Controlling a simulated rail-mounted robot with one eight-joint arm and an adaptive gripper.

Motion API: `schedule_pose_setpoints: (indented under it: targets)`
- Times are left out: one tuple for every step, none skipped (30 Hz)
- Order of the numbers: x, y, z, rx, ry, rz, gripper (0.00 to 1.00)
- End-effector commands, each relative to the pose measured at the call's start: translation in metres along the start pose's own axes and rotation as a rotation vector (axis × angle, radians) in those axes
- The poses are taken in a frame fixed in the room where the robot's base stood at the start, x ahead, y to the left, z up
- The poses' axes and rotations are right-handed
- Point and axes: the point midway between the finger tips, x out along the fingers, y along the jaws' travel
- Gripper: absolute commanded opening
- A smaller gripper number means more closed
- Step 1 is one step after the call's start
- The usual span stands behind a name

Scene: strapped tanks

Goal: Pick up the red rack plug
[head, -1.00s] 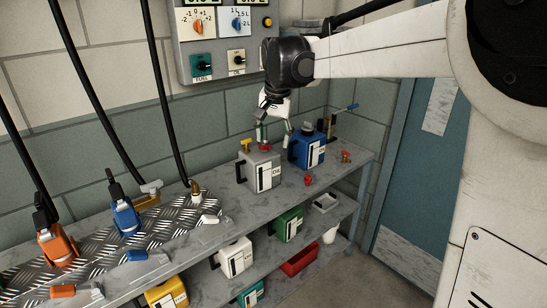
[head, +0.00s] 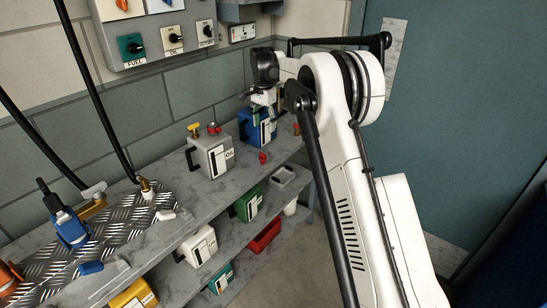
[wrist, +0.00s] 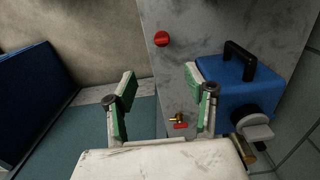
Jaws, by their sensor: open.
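A small red plug (head: 262,158) stands on the grey top shelf, in front of the blue tank. A round red plug on the shelf also shows in the wrist view (wrist: 162,38), beyond my fingertips. A brass and red fitting (wrist: 178,120) lies between my fingers in that view, nearer the palm; it is partly hidden by my arm in the head view. Another red piece (head: 213,128) sits on top of the grey oil tank (head: 211,157). I cannot tell which is the rack plug. My gripper (wrist: 160,78) is open and empty, above the shelf beside the blue tank (wrist: 232,85).
The blue tank with its black handle stands close to my right finger in the wrist view. A teal door (head: 455,120) is at the right.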

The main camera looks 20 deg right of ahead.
Motion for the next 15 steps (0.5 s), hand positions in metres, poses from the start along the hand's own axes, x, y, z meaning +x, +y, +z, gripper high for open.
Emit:
schedule_pose_setpoints:
  targets:
    - [0.003, -0.002, -0.001, 0.004, -0.002, 0.003, 0.49]
    - [0.005, -0.002, -0.001, 0.007, -0.003, 0.004, 0.49]
    - [0.008, -0.002, -0.002, 0.009, -0.004, 0.005, 0.49]
    - [0.011, -0.003, -0.002, 0.009, -0.004, 0.006, 0.49]
    - [0.014, -0.003, -0.002, 0.010, -0.004, 0.006, 0.49]
    - [0.020, -0.003, -0.002, 0.010, -0.004, 0.006, 0.49]
    - [0.025, -0.003, -0.002, 0.010, -0.004, 0.006, 0.49]
    - [0.030, -0.003, -0.002, 0.010, -0.004, 0.006, 0.49]
    - [0.037, -0.002, -0.001, 0.010, -0.004, 0.005, 0.49]
    - [0.043, -0.002, -0.001, 0.010, -0.004, 0.005, 0.49]
    - [0.049, -0.002, -0.001, 0.010, -0.004, 0.005, 0.49]
    - [0.056, -0.002, -0.001, 0.009, -0.004, 0.005, 0.49]
    - [0.061, -0.002, -0.001, 0.009, -0.004, 0.005, 0.49]
    - [0.066, -0.002, -0.001, 0.009, -0.004, 0.005, 0.49]
    - [0.072, -0.003, -0.001, 0.009, -0.004, 0.005, 0.49]
